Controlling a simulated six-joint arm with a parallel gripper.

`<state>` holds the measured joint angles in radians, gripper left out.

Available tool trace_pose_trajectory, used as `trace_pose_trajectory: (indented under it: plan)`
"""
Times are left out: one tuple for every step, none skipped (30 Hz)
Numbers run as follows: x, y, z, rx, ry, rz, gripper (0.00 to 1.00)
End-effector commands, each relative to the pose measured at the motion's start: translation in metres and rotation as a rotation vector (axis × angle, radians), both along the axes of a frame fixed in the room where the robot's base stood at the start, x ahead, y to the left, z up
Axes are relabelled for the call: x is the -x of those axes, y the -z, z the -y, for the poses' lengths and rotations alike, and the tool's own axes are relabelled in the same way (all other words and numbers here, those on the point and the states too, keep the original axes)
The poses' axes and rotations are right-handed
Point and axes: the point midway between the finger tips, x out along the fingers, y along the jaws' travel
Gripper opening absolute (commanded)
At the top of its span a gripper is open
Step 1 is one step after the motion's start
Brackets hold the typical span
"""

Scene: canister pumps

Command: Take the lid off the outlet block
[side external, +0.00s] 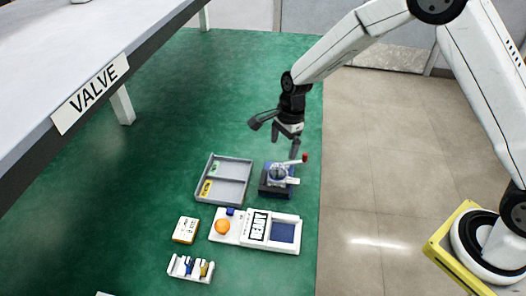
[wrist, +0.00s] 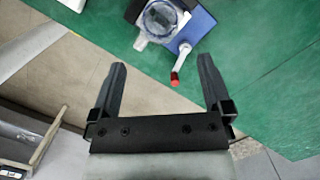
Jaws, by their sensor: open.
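A dark blue block (side external: 265,190) stands on the green surface, with a clear round cover (side external: 277,174) on top and a white lever with a red tip (side external: 304,158). It looks like the outlet block, though no label shows on it.
A grey divided tray (side external: 229,180) is left of the block. A white unit marked READY (side external: 287,218) with an orange ball (side external: 222,227) is in front. A yellow-and-white box (side external: 186,230) and a small white rack (side external: 176,268) lie further left. A shelf marked VALVE (side external: 92,92) overhangs the left.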

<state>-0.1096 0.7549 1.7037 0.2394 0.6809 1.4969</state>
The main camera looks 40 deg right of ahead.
Motion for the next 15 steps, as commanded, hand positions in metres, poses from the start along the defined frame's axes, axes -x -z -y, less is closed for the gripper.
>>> trace_pose_trajectory:
  plan:
    - [0.0, 0.001, 0.0, 0.0, -0.001, 0.0, 1.0]
    - [0.0, 0.002, 0.0, 0.0, -0.001, -0.001, 1.0]
    - [0.0, 0.003, -0.001, 0.0, -0.001, -0.001, 1.0]
    - [0.0, 0.005, -0.001, 0.0, -0.002, -0.001, 1.0]
    - [0.0, 0.007, -0.001, 0.0, -0.002, -0.001, 1.0]
    - [0.0, 0.01, -0.002, 0.0, -0.002, -0.002, 1.0]
    - [0.001, 0.013, -0.002, 0.001, -0.002, -0.002, 1.0]
    - [0.001, 0.016, -0.002, 0.001, -0.002, -0.002, 1.0]
    - [0.001, 0.019, -0.003, 0.001, -0.002, -0.001, 1.0]
    - [0.001, 0.02, -0.003, 0.001, -0.002, -0.001, 1.0]
    - [0.001, 0.022, -0.003, 0.001, -0.002, -0.001, 1.0]
    - [0.001, 0.024, -0.004, 0.001, -0.002, -0.001, 1.0]
    - [0.001, 0.025, -0.004, 0.001, -0.002, -0.001, 1.0]
    - [0.001, 0.026, -0.004, 0.001, -0.002, -0.001, 1.0]
    - [0.001, 0.026, -0.004, 0.001, -0.002, 0.0, 1.0]
